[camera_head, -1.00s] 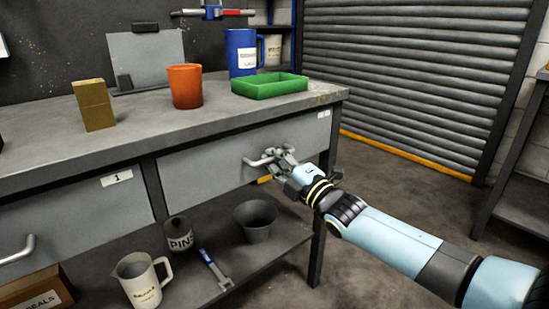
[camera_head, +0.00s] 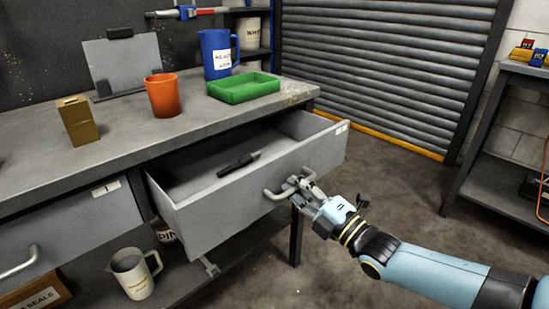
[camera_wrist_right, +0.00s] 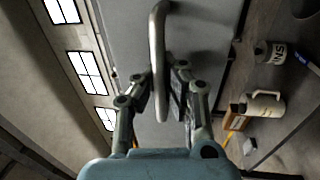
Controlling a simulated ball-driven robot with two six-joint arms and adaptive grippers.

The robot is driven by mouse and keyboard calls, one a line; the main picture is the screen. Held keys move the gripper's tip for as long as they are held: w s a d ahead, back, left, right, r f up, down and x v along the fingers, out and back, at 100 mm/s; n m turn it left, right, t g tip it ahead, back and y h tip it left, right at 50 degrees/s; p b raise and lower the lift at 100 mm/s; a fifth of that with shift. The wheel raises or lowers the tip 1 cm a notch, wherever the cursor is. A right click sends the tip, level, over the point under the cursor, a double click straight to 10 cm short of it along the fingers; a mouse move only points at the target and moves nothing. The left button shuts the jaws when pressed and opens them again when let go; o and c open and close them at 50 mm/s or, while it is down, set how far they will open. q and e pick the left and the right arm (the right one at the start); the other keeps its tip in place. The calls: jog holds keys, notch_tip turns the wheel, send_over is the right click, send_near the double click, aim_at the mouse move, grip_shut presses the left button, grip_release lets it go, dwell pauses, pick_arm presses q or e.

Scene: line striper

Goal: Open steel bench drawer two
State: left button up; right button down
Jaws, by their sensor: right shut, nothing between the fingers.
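The right-hand grey bench drawer (camera_head: 225,205) is pulled out, with its inside showing and a dark slim object (camera_head: 239,164) lying in it. The small label at its right end is too small to read. My right gripper (camera_head: 301,187) is at the drawer's bar handle (camera_head: 276,194). In the right wrist view the handle (camera_wrist_right: 158,45) runs between the fingers of the gripper (camera_wrist_right: 168,93), and the drawer front (camera_wrist_right: 205,40) is behind. The gripper is shut, with nothing clamped between its fingertips. My left gripper is not in view.
The drawer labelled 1 (camera_head: 75,228) is shut at the left. The bench top (camera_head: 190,125) carries an orange cup (camera_head: 163,95), a green tray (camera_head: 243,88), a blue jug (camera_head: 216,55) and a brown box (camera_head: 77,120). A white jug (camera_head: 134,273) stands below. Floor is clear at right.

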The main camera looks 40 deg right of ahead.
jog(key=r+p+v, duration=0.2)
jog(key=p+v, duration=0.1)
jog(key=v, duration=1)
jog(key=shift+s+r+p, duration=0.15)
jog(key=shift+s+p, duration=0.1)
jog(key=shift+p, duration=0.15)
jog(key=c, duration=1.4)
grip_release()
jog(key=shift+w, duration=0.1)
jog(key=v, duration=1.2)
jog(key=shift+d+r, duration=0.1)
jog(key=shift+r, duration=0.05)
